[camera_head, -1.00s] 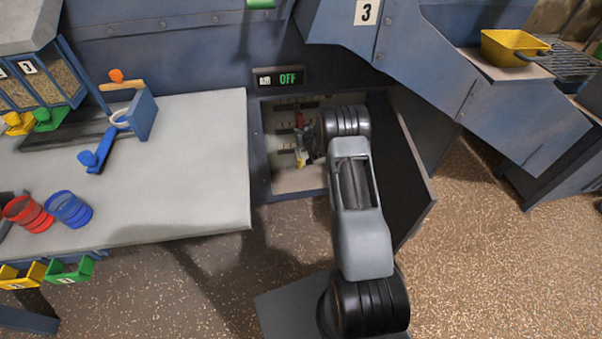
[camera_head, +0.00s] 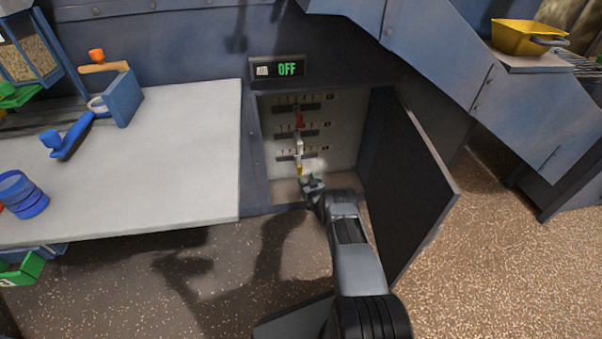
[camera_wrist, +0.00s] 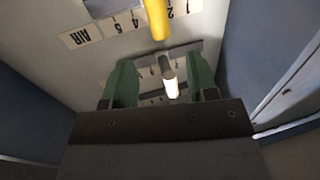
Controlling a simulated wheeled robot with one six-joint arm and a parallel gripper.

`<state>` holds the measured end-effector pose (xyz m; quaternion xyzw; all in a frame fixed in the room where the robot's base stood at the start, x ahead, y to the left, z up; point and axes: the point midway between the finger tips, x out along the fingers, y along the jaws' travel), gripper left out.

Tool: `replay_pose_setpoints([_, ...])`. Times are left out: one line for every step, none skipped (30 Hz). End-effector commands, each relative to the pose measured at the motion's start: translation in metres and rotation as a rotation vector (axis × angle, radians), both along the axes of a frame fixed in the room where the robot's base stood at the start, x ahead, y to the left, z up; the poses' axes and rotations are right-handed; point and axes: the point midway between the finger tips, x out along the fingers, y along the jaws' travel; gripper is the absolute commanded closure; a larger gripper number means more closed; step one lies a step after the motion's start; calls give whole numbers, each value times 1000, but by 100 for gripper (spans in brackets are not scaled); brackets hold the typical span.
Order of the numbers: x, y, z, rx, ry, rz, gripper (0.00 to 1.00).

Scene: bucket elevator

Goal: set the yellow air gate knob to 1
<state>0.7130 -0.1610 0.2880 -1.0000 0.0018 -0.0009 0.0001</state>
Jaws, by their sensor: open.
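The yellow air gate knob (camera_head: 299,170) is the lowest of three knobs in the open cabinet. In the wrist view the yellow knob (camera_wrist: 157,18) is at the top edge, partly cut off, near a label reading AIR with numbers beside it. My gripper (camera_head: 312,184) is at the cabinet opening, just below and right of the yellow knob. In the wrist view its green fingers (camera_wrist: 160,82) are apart, with the white knob (camera_wrist: 170,82) showing between them farther off. I see nothing held. The yellow knob lies beyond the fingertips in that view.
The red knob (camera_head: 299,120) and the white knob sit above the yellow one. The cabinet door (camera_head: 408,180) stands open on the right. A grey table (camera_head: 150,160) is on the left.

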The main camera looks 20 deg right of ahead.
Motion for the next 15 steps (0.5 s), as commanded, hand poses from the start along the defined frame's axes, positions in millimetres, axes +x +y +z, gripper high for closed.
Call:
replay_pose_setpoints([11, 0, -7, -2, -4, 1, 47])
replay_pose_setpoints([17, 0, -6, -2, -4, 1, 47])
replay_pose_setpoints([25, 0, -6, -1, -4, 1, 47])
replay_pose_setpoints([30, 0, -7, -2, -3, 1, 47])
replay_pose_setpoints([35, 0, -7, -2, -3, 2, 47])
replay_pose_setpoints([41, 0, -7, -2, -2, 2, 47])
replay_pose_setpoints([46, 0, -6, -1, -2, 1, 47])
replay_pose_setpoints([50, 0, -6, -2, -2, 1, 47])
replay_pose_setpoints([54, 0, -7, -2, 0, 1, 47])
replay_pose_setpoints([57, 0, -6, -2, -1, 1, 47])
replay_pose_setpoints([60, 0, -6, -1, 0, 1, 47])
replay_pose_setpoints([64, 0, -5, -1, -1, 1, 47])
replay_pose_setpoints([66, 0, -5, -1, 0, 1, 47])
replay_pose_setpoints([68, 0, -4, -1, 0, 0, 47])
replay_pose_setpoints([70, 0, -4, -1, 0, 0, 47])
